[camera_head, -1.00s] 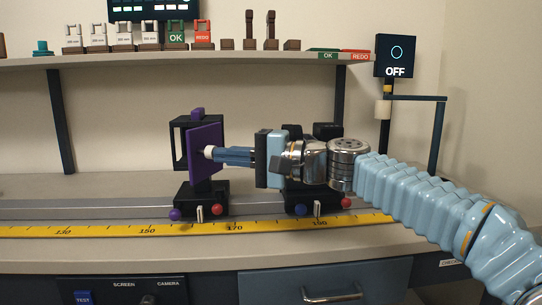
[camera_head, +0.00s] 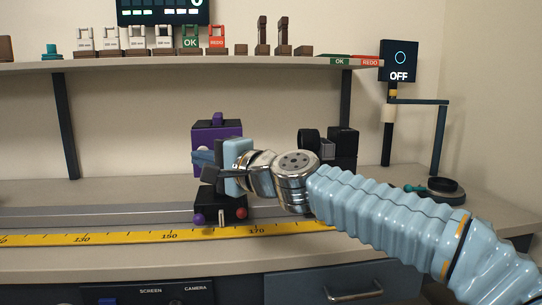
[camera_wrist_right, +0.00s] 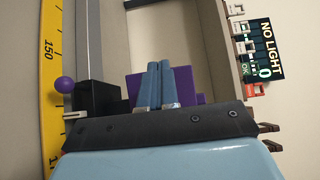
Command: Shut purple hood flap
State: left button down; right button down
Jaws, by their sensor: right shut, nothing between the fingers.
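The purple hood flap (camera_head: 228,132) faces the front and covers the front of the black hood frame (camera_head: 213,124). It looks flat against the frame, but my gripper hides its lower right part, so I cannot tell if a small gap is left. My right gripper (camera_head: 196,158) is shut and empty, its blue fingers pointing left across the front of the flap. In the right wrist view the closed fingers (camera_wrist_right: 165,70) overlap the purple flap (camera_wrist_right: 191,86); contact is not clear. My left gripper is not in view.
The hood stands on a black carriage (camera_head: 219,204) with a purple knob (camera_head: 198,219) and a red knob (camera_head: 241,213), behind a yellow ruler (camera_head: 120,238). A second black device (camera_head: 342,146) stands to the right. A shelf (camera_head: 130,65) runs above.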

jog(key=shift+x, duration=1.15)
jog(key=shift+w, duration=0.1)
